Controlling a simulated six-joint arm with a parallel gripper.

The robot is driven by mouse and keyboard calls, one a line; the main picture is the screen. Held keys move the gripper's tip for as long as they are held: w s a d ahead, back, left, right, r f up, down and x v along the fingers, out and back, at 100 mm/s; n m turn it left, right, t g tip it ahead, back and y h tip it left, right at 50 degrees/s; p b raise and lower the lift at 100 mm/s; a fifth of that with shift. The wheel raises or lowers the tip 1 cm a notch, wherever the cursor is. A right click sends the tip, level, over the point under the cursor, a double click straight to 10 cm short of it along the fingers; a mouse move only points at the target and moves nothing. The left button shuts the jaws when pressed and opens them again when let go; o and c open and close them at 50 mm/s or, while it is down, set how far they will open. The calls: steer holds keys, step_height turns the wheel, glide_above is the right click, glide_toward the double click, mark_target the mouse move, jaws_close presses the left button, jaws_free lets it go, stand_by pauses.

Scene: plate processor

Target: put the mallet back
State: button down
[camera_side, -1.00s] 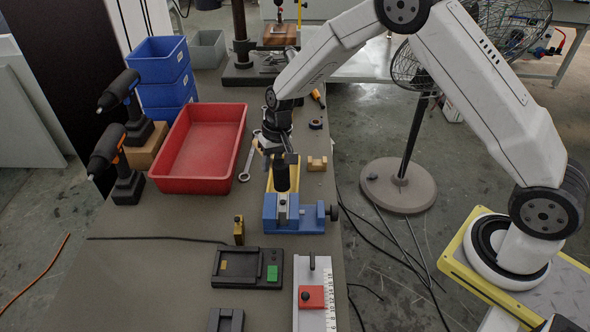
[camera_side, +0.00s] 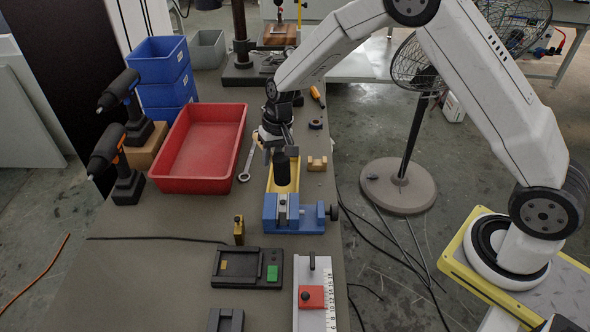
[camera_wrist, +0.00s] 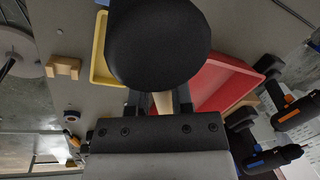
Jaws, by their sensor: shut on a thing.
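The mallet has a black head and a pale wooden handle. In the wrist view the black head (camera_wrist: 158,45) fills the top middle, and the handle (camera_wrist: 163,103) runs down between my gripper's fingers (camera_wrist: 160,100). My gripper is shut on the handle. In the side view the mallet's dark head (camera_side: 282,168) shows in front of my gripper (camera_side: 281,142), over the yellow tray (camera_side: 270,185) behind the blue vise (camera_side: 284,213). I cannot tell whether the head touches anything below.
A red bin (camera_side: 203,150) stands left of my gripper, with a wrench (camera_side: 247,165) beside it. A wooden block (camera_side: 317,163) and a tape roll (camera_side: 316,124) lie to the right near the bench edge. A dark device with a green button (camera_side: 248,267) lies in front.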

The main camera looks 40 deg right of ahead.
steer(key=s+d+f+m, duration=0.1)
steer(key=s+d+m, duration=0.2)
steer(key=s+d, duration=0.3)
steer(key=s+d+f+m+t, duration=0.1)
steer(key=s+d+m, duration=0.2)
steer(key=s+d, duration=0.3)
steer(key=s, duration=0.5)
steer(key=shift+d+h, duration=0.3)
steer(key=shift+h, duration=0.1)
steer(key=shift+w+f, duration=0.15)
steer(key=shift+w, duration=0.05)
steer(key=shift+w+d+f, duration=0.3)
steer(key=shift+w+f, duration=1.25)
steer(key=shift+w, duration=0.65)
steer(key=shift+w+d+f, duration=0.35)
steer(key=shift+w+f, duration=1.15)
steer(key=shift+w, duration=0.65)
steer(key=shift+w+d+f, duration=0.3)
steer(key=shift+w+f, duration=1.25)
steer(key=shift+w, duration=0.65)
steer(key=shift+f, duration=0.1)
steer(key=shift+w+f, duration=0.25)
steer(key=shift+f, duration=1.5)
